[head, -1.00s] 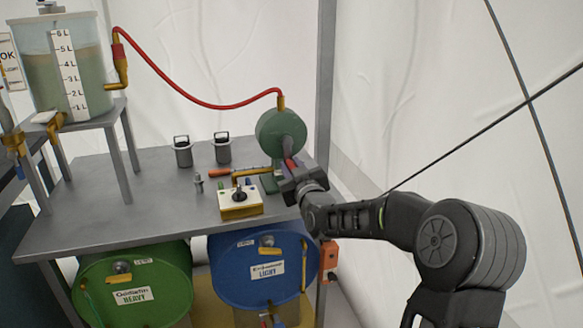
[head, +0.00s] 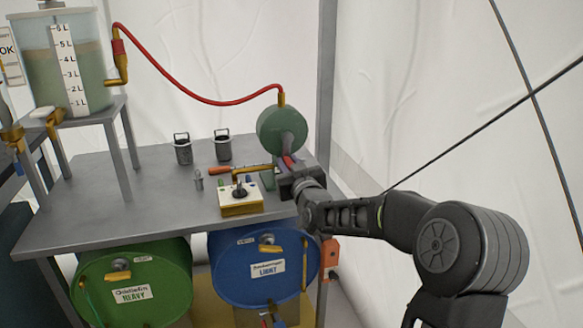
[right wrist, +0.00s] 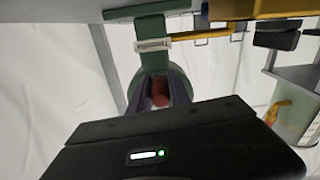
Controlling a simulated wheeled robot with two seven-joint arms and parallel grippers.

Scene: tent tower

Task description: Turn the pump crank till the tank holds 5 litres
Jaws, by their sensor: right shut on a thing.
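The clear tank (head: 32,75) stands on a raised stand at the upper left, with murky green liquid in it. The liquid surface looks close to the 5 L mark on its white scale (head: 67,72); the exact reading is hard to tell. The round green pump (head: 280,128) stands at the table's right end. My right gripper (head: 288,167) is shut on the red crank handle (right wrist: 160,92) in front of the pump. The fingers stand on both sides of the handle in the right wrist view (right wrist: 160,95) and hide part of the crank. My left gripper is out of view.
A red hose (head: 190,97) arcs from tank to pump. A yellow-white valve box (head: 240,202) sits close left of my gripper. Two grey canisters (head: 183,150) stand behind. Green (head: 130,285) and blue (head: 262,268) drums lie below the table. A tent pole (head: 326,90) rises on the right.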

